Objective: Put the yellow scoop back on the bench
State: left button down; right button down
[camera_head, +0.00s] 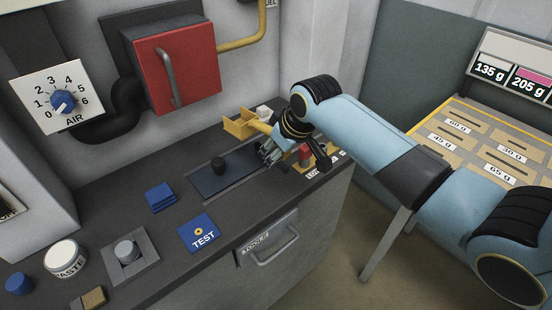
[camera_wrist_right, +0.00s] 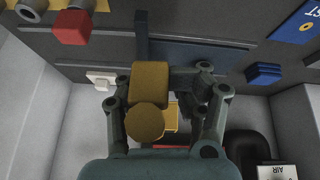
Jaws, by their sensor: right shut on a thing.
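The yellow scoop (camera_head: 241,125) is at the far right part of the dark bench (camera_head: 180,262), with its handle towards my right gripper. My right gripper (camera_head: 273,151) is shut on the scoop's handle. In the right wrist view the yellow handle (camera_wrist_right: 149,82) with its round end sits between the fingers of the gripper (camera_wrist_right: 170,82), and part of the scoop shows behind them. I cannot tell whether the scoop touches the bench. My left gripper is not in view.
Blue blocks (camera_head: 160,198), a TEST card (camera_head: 198,234) and a paste jar (camera_head: 65,258) stand nearer. A red box (camera_head: 175,66) juts from the wall. A red block (camera_head: 305,154) is close to the gripper.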

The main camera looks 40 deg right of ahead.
jog(key=shift+f, duration=1.5)
